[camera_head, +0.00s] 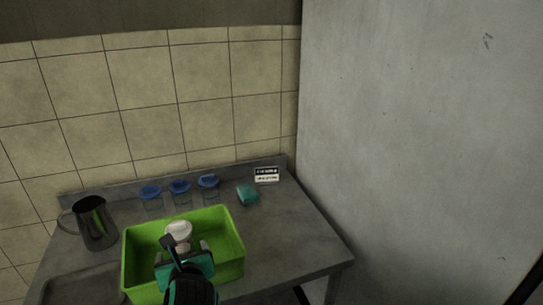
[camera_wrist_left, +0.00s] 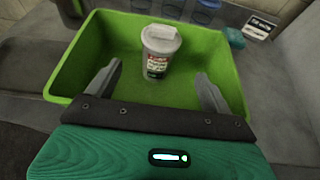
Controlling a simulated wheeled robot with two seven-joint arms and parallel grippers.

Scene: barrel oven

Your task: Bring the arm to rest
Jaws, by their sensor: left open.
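My left gripper (camera_head: 184,256) is over the green bin (camera_head: 228,240) in the head view. In the left wrist view the gripper (camera_wrist_left: 160,90) has its two fingers wide apart with nothing between them. A white-lidded cup (camera_wrist_left: 160,52) with a printed label stands upright inside the green bin, just beyond the fingertips and apart from them. The cup's pale lid also shows in the head view (camera_head: 178,231); its lower part is partly hidden by my gripper. My right gripper is in neither view.
A metal pitcher (camera_head: 95,224) stands left of the bin. Behind the bin are several blue-lidded jars (camera_head: 180,189), a teal block (camera_head: 247,193) and a small sign (camera_head: 266,174). A tall grey panel (camera_head: 420,140) rises to the right. The counter right of the bin is bare.

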